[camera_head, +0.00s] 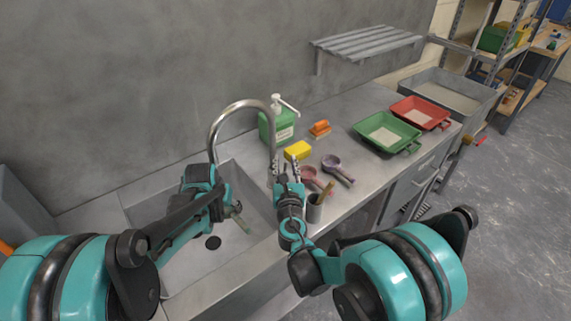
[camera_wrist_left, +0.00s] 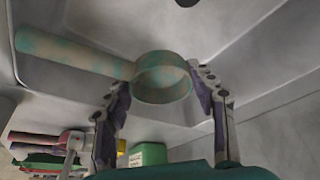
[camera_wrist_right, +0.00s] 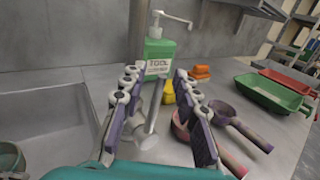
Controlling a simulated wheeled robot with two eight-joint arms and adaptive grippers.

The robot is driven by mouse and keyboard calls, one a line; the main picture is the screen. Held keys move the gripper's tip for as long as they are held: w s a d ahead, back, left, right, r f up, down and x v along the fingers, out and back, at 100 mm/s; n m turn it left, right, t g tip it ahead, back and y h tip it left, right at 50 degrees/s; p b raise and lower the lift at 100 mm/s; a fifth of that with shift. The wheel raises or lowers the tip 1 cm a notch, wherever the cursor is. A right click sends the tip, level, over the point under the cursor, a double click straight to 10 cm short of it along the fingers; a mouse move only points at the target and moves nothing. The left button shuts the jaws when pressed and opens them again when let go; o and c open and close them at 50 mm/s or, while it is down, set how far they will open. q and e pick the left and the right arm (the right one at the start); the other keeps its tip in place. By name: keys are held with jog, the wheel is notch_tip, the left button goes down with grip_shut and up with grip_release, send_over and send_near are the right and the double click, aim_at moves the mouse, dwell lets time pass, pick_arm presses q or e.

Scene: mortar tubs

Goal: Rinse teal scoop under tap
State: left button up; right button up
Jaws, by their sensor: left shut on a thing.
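The teal scoop (camera_wrist_left: 75,55), blotched with beige residue, is held by its round cup between the fingers of my left gripper (camera_wrist_left: 162,92). In the head view, my left gripper (camera_head: 232,212) is over the sink (camera_head: 185,270), and the scoop (camera_head: 241,222) is partly hidden by the arm. The curved metal tap (camera_head: 240,104) arches over the sink, its spout end above my left gripper. No water stream is visible. My right gripper (camera_wrist_right: 150,80) is open, its fingers either side of a metal post (camera_wrist_right: 150,125) at the tap; contact cannot be told.
A green soap bottle (camera_head: 278,125), yellow sponge (camera_head: 298,150) and orange brush (camera_head: 319,128) stand behind my right gripper. Green (camera_head: 400,145) and red (camera_head: 430,120) trays stand farther right.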

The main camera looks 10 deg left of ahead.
grip_shut()
jog(key=shift+s+a+n+t, duration=0.4)
jog(key=shift+s+n, duration=0.05)
jog(key=shift+n, duration=0.15)
grip_release()
